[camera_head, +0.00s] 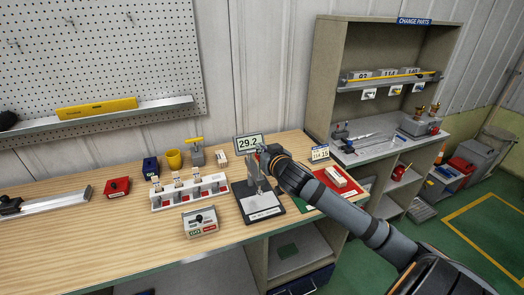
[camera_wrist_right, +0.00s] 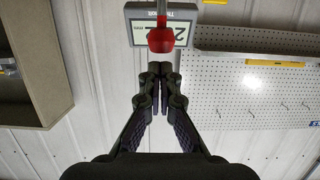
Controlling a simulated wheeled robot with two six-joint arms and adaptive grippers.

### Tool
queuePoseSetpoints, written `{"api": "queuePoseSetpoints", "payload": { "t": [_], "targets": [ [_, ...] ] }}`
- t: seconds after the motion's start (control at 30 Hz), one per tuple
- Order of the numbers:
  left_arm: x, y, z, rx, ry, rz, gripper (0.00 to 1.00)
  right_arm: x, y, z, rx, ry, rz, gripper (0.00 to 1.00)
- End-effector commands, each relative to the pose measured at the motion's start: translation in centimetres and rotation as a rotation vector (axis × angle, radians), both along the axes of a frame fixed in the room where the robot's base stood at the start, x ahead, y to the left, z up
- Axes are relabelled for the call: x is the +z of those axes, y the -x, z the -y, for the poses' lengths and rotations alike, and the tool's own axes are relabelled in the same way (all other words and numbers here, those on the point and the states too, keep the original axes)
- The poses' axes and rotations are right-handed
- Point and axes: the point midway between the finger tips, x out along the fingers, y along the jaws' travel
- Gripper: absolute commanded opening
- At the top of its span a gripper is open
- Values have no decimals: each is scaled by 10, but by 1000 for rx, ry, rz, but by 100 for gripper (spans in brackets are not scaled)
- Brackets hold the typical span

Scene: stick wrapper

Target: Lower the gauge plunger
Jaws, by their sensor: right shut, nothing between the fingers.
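The gauge stands on the wooden bench, with its display (camera_head: 248,143) reading 29.2 and a dark base (camera_head: 275,207) below. My left gripper is out of view.
A white rack (camera_head: 190,192) with several slots and a grey box (camera_head: 200,222) stand left of the gauge. A yellow cup (camera_head: 174,159) is behind them. A red tray (camera_head: 345,186) lies right, beneath my right arm.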

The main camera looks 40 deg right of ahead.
Motion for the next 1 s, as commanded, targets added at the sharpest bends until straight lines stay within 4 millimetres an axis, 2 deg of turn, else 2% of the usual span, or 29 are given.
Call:
{"api": "queuePoseSetpoints", "payload": {
  "t": [0.43, 0.67, 1.0],
  "targets": [
    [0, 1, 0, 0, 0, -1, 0, -7, 0, 0, 0, 1, 1, 0],
    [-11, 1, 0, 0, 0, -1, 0, -34, 0, 0, 0, 0, 0, 0],
    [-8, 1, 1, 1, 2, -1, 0, -30, 0, 0, 0, 1, 2, 0]
  ]
}}
